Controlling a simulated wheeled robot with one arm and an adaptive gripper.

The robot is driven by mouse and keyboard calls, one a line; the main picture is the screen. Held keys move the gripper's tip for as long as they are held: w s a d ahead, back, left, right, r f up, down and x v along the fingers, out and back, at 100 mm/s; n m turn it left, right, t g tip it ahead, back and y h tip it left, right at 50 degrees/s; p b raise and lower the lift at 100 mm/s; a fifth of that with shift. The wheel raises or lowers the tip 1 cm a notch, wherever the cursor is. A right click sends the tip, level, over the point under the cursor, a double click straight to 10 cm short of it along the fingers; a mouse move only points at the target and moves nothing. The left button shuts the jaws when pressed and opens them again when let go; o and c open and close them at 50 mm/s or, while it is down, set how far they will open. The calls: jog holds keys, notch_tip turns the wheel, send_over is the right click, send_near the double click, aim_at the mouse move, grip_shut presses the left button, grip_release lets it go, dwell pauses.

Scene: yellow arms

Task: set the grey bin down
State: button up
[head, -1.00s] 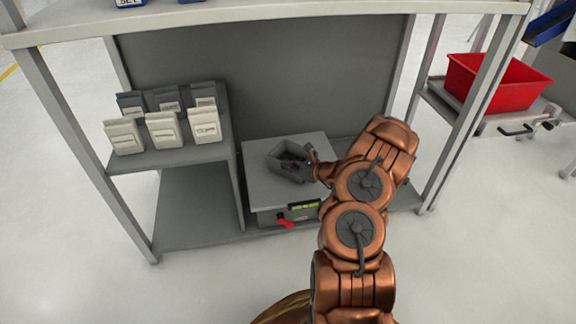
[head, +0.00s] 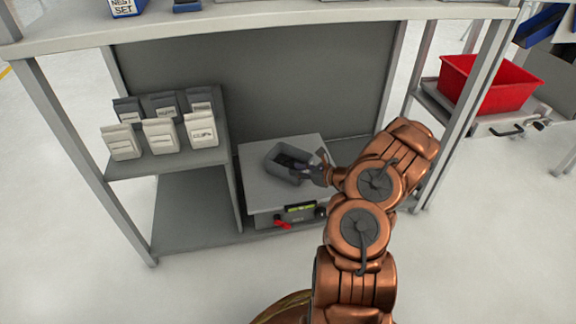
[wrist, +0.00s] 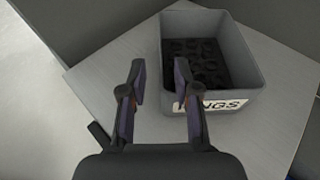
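The grey bin (head: 283,172) stands upright on the light grey top plate (head: 262,193) of a scale-like unit, on the lower level of the bench. Dark round pieces lie inside it. In the wrist view the bin (wrist: 243,88) has a white label ending in "NGS" on its near wall. My gripper (head: 316,170) is at the bin's right side in the head view.
A side shelf (head: 165,160) at left carries several white and dark grey pouches. The bench top (head: 250,18) spans above the plate, with posts on both sides. A red crate (head: 487,85) sits on a cart at right. The plate has free room left of the bin.

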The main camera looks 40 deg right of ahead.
jog(key=p+v, duration=0.1)
jog(key=v, duration=0.4)
jog(key=w+a+r+n+g+y, duration=0.1)
jog(key=a+r+n+g+y, duration=0.2)
jog(key=a+r, duration=0.45)
jog(key=w+a+r+n+g+y, duration=0.1)
jog(key=w+a+r+n+y, duration=0.3)
jog(key=a, duration=0.6)
jog(key=s+a+r+n+g, duration=0.3)
jog(key=s+a+r+n, duration=0.15)
jog(key=a, duration=0.35)
jog(key=s+a+r+n+g, duration=0.4)
jog(key=s+a+n, duration=0.15)
jog(key=a, duration=0.25)
jog(key=s+a+r+n+g+h, duration=0.1)
jog(key=s+a+n+g+h, duration=0.2)
jog(key=s, duration=0.4)
jog(key=s+a+r+n+g+h, duration=0.1)
jog(key=s+a+r+n+g, duration=0.1)
jog(key=s+a+n, duration=0.45)
jog(key=s+d+r+n+g+h, duration=0.1)
jog(key=s+d+n+h, duration=0.4)
jog(key=s, duration=1.1)
jog(key=d+h, duration=0.3)
jog(key=d, duration=0.1)
jog(key=shift+s+d, duration=0.25)
